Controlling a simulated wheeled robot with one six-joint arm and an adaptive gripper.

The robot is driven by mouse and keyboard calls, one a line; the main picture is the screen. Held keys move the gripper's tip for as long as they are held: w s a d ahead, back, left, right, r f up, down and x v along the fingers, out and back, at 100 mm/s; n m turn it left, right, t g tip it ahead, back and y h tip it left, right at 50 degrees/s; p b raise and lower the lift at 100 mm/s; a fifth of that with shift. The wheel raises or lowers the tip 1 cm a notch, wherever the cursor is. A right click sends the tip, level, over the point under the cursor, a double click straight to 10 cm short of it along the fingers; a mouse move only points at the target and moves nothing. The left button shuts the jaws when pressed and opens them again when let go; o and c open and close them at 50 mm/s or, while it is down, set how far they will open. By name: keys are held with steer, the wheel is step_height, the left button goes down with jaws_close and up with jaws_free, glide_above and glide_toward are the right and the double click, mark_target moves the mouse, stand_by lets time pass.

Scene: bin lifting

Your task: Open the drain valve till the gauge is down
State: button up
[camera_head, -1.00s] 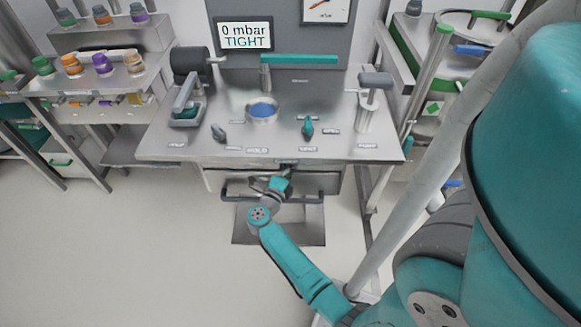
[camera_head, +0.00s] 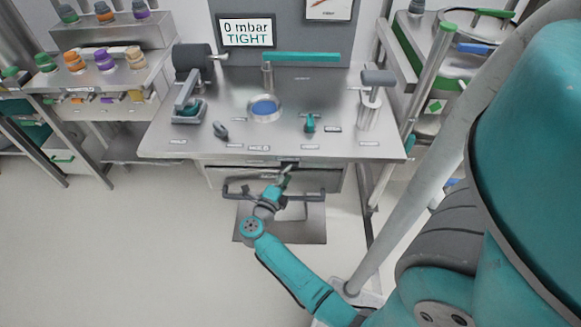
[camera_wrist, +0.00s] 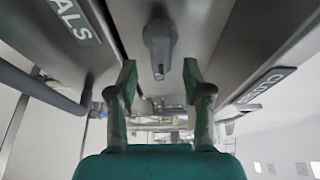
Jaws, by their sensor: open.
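My gripper (camera_wrist: 160,78) is open in the wrist view, with green fingertips spread wide apart. A grey knob with a short handle (camera_wrist: 159,42), possibly the drain valve, shows just beyond and between the fingertips; I see no contact. In the head view my gripper (camera_head: 286,174) is at the bench's front edge, and the knob is hidden there. A dial gauge (camera_head: 330,8) with a white face is cut off at the top of the head view; its reading cannot be made out. A display (camera_head: 246,32) reads "0 mbar TIGHT".
The steel bench (camera_head: 345,146) carries a green lever bar (camera_head: 305,58), a blue-filled round port (camera_head: 263,108) and small handles. A drawer-like front with a dark bar (camera_head: 236,195) lies below. Shelves with coloured jars (camera_head: 104,60) stand left. Floor at left is clear.

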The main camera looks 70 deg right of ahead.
steer(key=a, duration=0.7)
steer(key=shift+s+a, duration=0.1)
steer(key=shift+a, duration=0.05)
stand_by(0.4)
steer(key=s+a+r+m+t+y, duration=0.4)
steer(key=a+m, duration=0.5)
steer(key=m, duration=0.3)
steer(key=s+a+r+m+t+y, duration=0.5)
steer(key=s+a+m+y, duration=0.3)
steer(key=s+a+m, duration=0.2)
steer(key=s+a+r+m+t+y, duration=0.4)
steer(key=s+a+m, duration=0.4)
steer(key=m, duration=0.5)
steer(key=shift+s+a+r+m+t+y, duration=0.25)
steer(key=shift+s+a+m+t+y, duration=0.15)
steer(key=shift+a+t+y, duration=0.5)
